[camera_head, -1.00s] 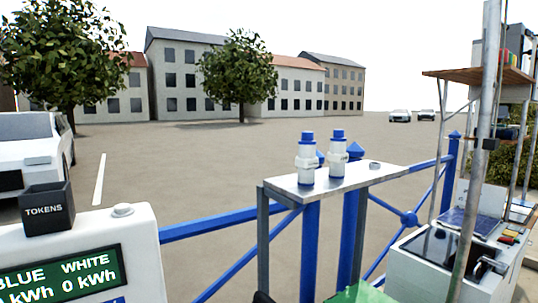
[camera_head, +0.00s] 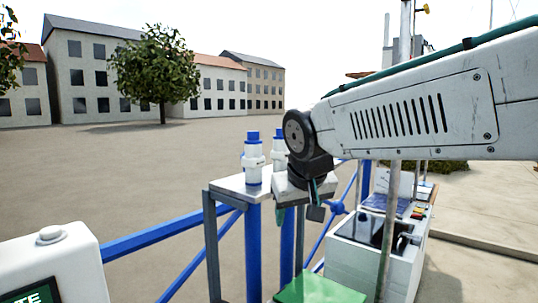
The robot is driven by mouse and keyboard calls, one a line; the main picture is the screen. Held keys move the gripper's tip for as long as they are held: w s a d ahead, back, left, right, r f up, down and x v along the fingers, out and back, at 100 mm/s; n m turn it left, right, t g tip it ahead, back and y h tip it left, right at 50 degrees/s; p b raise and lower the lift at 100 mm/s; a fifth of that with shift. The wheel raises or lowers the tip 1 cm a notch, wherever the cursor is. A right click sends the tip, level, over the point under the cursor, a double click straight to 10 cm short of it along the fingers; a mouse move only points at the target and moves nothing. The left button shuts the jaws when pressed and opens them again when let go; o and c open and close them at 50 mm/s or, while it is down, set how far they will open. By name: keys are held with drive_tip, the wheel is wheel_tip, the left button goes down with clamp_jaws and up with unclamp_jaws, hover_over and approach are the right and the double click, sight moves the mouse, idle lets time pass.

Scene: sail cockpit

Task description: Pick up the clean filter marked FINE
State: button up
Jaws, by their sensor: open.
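Two white filter-like cylinders with blue caps stand upright on a small metal shelf (camera_head: 224,184). The left cylinder (camera_head: 253,160) is in full view. The right cylinder (camera_head: 279,153) is partly hidden behind my arm's wrist. Their markings are too small to read, so I cannot tell which one says FINE. My arm reaches in from the right, and my gripper (camera_head: 306,190) hangs pointing down in front of the shelf's right part, below the cylinders' caps. It is open and holds nothing visible. Its fingertips are hard to make out.
Blue railings (camera_head: 170,232) run on both sides of the shelf. A white cabinet (camera_head: 375,250) stands at the right behind a metal pole (camera_head: 391,215). A green flat surface (camera_head: 320,289) lies at the front. A white meter box (camera_head: 52,252) is at lower left.

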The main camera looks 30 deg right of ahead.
sight(282, 129)
drive_tip(key=w+d+r+t+h, duration=0.1)
drive_tip(key=w+d+r+t, duration=0.1)
drive_tip(key=w+d+r, duration=0.2)
drive_tip(key=w+d+r+m+t+h, duration=0.1)
drive_tip(key=w+d+r, duration=0.3)
drive_tip(key=w, duration=0.7)
drive_tip(key=w+d+r+m+t+h, duration=0.1)
drive_tip(key=w+d+r+t, duration=0.2)
drive_tip(key=w+r, duration=0.4)
drive_tip(key=shift+w+d+r, duration=0.3)
drive_tip(key=shift+d+r, duration=0.15)
drive_tip(key=shift+r, duration=0.1)
drive_tip(key=shift+t, duration=0.3)
drive_tip(key=x, duration=0.7)
drive_tip(key=shift+w+d, duration=0.1)
drive_tip(key=shift+f, duration=0.1)
clamp_jaws()
